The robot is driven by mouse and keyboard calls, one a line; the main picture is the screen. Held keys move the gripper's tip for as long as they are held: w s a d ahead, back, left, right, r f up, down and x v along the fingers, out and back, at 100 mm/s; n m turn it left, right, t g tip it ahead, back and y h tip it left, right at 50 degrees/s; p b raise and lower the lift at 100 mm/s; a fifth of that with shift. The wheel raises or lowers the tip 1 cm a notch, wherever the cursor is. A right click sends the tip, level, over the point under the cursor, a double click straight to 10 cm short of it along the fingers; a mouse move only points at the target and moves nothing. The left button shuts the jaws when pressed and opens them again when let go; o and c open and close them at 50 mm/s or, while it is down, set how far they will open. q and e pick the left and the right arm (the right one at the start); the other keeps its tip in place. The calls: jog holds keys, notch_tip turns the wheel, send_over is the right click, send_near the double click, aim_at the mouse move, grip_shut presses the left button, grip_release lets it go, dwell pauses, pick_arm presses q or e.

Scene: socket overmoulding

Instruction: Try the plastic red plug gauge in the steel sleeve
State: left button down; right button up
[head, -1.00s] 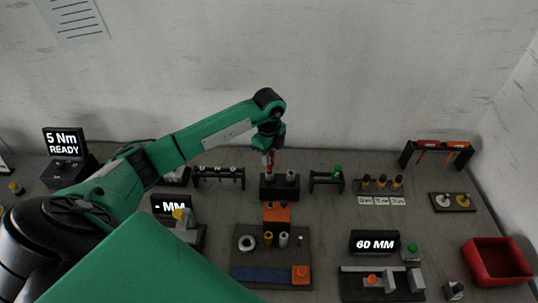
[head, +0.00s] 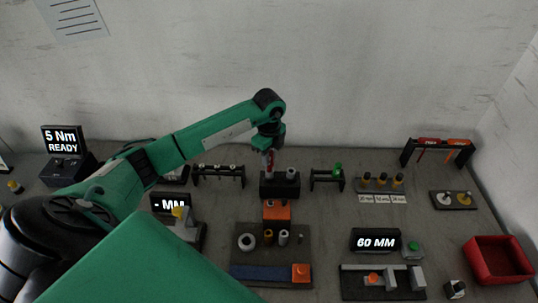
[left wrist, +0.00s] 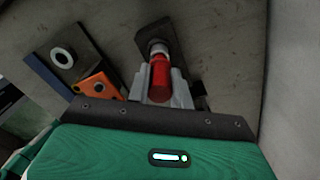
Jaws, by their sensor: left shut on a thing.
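My left gripper (head: 269,172) points down at the left half of a black block (head: 279,191) at the back middle of the bench. It is shut on the red plug gauge (left wrist: 159,80), which stands between its fingers in the left wrist view. A pale metal ring (left wrist: 158,49) shows at the gauge's far end, over the dark block; I cannot tell whether it is the steel sleeve or how deep the gauge sits. A grey metal cylinder (head: 291,174) stands upright in the block's right half. My right gripper is not in view.
A low black rack (head: 218,176) is left of the block and a smaller one (head: 327,180) with a green piece is right. An orange block (head: 276,211) stands close in front. A red bin (head: 497,261) is at far right. Bare bench lies between the fixtures.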

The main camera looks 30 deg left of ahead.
pick_arm(q)
jog(key=shift+f+b, duration=0.75)
jog(key=shift+f, duration=0.4)
dwell(0.9)
jog(key=shift+r, duration=0.15)
dwell(0.8)
jog(key=shift+r+p, duration=1.15)
jog(key=shift+r, duration=0.35)
jog(key=shift+r, duration=0.2)
jog(key=shift+r+p, duration=1.7)
jog(key=shift+r, duration=0.8)
